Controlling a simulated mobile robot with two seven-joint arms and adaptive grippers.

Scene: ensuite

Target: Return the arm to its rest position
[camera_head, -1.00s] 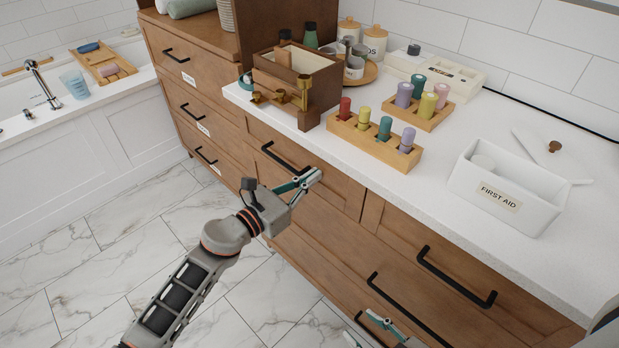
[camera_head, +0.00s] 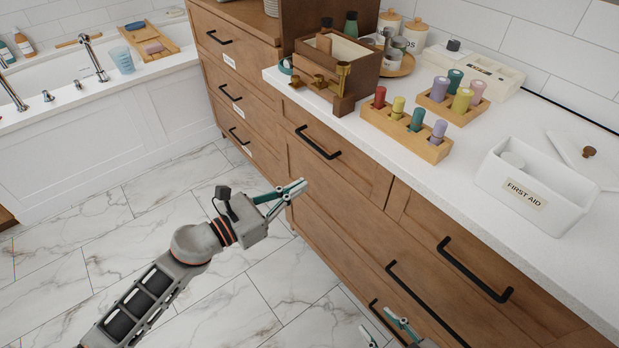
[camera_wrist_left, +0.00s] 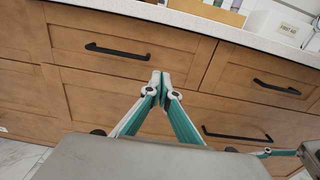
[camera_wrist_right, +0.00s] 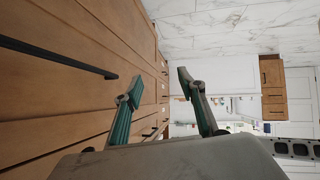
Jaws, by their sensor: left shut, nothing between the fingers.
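My left gripper (camera_head: 296,190) is in the middle of the head view, in front of the wooden drawers and below the counter edge. In the left wrist view its fingertips (camera_wrist_left: 160,84) meet, with nothing between them. It is apart from the black drawer handle (camera_head: 318,143) above it. My right gripper (camera_head: 385,330) shows only in part at the bottom edge of the head view, close to the lower drawers. In the right wrist view its fingers (camera_wrist_right: 158,88) stand well apart with nothing between them.
The wooden cabinet (camera_head: 345,205) with black handles stands close to both grippers. The white counter (camera_head: 455,185) carries a peg rack (camera_head: 435,152), a wooden box (camera_head: 360,72) and a first aid bin (camera_head: 560,218). The marble floor (camera_head: 90,240) at left is clear up to the bathtub (camera_head: 110,115).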

